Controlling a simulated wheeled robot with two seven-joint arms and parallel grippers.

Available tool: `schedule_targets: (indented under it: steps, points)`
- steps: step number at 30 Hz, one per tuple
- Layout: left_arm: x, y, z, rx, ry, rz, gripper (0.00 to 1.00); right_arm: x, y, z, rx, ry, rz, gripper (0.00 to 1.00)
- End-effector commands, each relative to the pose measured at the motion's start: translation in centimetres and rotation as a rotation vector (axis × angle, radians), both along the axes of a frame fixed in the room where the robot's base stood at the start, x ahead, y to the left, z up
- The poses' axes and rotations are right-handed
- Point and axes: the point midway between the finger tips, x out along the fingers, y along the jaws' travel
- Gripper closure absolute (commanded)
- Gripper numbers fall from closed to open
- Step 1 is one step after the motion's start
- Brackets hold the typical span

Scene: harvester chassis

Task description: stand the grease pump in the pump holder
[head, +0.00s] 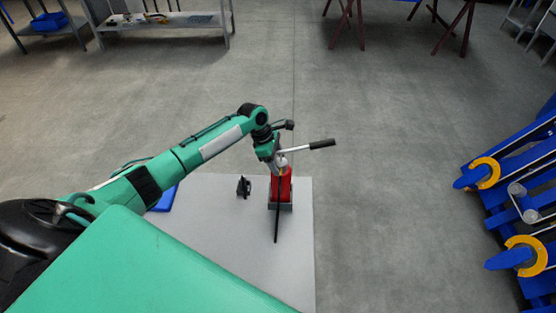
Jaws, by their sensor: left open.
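The grease pump (286,188) has a red body, a silver lever with a black grip reaching to the right, and a dark hose hanging down its front. It stands upright, with its foot at a low grey holder (287,208) on the light grey table top. How deep it sits in the holder is hard to tell, as the hose and body cover part of it. My left gripper (275,163) is open at the pump's upper left, close to its head. The fingers are small and partly hidden, and I cannot tell whether they touch the pump. My right gripper is out of view.
The light grey table top (224,225) is mostly bare. A small black part (243,187) stands left of the pump, and a blue item (164,200) lies partly behind my left arm. Blue machinery with yellow parts (525,245) is at the right. The floor between is clear.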

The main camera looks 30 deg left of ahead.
Motion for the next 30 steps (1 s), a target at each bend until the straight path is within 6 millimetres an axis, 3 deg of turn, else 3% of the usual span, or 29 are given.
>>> schedule_targets:
  steps: [5,18,24,30]
  points:
    - [-0.2,1.1,2.4,0.001,-0.008,0.0,0.35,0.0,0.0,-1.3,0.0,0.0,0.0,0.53]
    - [-1.1,4.4,11.0,-0.001,-0.009,0.001,0.35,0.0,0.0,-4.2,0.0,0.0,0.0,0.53]
    - [-1.3,4.9,12.5,-0.002,-0.008,0.001,0.35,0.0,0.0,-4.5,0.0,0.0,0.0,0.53]
    - [-1.3,4.9,12.7,-0.002,-0.007,0.0,0.35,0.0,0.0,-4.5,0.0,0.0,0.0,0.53]
